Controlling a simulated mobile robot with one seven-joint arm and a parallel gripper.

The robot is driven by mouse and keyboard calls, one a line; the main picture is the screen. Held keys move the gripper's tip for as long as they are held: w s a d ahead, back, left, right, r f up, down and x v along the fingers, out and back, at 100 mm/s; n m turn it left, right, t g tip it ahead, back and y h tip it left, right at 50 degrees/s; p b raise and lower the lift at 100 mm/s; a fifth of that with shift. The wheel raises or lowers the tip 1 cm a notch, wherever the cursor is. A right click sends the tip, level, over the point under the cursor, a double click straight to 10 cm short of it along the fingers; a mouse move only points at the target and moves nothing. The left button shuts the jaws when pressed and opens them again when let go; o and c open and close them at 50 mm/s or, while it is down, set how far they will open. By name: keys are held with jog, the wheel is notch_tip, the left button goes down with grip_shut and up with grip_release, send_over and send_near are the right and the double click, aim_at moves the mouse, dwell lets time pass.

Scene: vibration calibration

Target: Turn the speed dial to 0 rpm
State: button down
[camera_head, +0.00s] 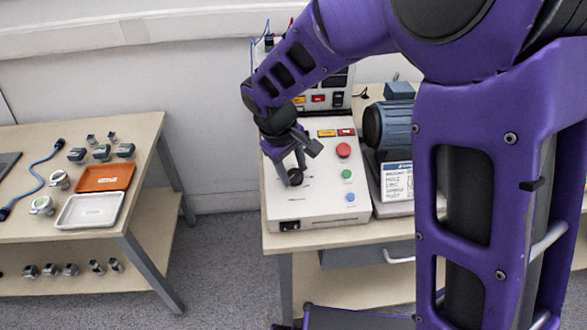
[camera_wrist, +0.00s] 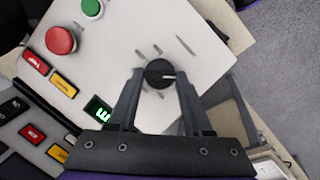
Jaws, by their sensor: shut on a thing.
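The speed dial (camera_head: 295,177) is a black round knob on the white sloped control panel (camera_head: 330,208). My gripper (camera_head: 291,172) reaches down to the dial from above. In the wrist view its two fingers (camera_wrist: 158,82) stand on either side of the knob and are shut on it. A small green display (camera_wrist: 100,108) shows beside the left finger, partly hidden; I cannot read its value. The scale marks around the dial are too small to read.
A red button (camera_head: 343,150), a green button (camera_head: 347,174) and a blue button (camera_head: 351,197) stand right of the dial. A blue-grey motor (camera_head: 390,125) sits further right. A second table (camera_head: 30,143) with trays and sensors is at the left, across a floor gap.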

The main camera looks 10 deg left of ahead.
jog(key=shift+n, duration=0.5)
jog(key=shift+c, duration=1.7)
grip_release()
jog(key=p+v, duration=0.2)
jog(key=v, duration=1.5)
jog(key=shift+s+a, duration=0.25)
jog(key=shift+s, duration=0.1)
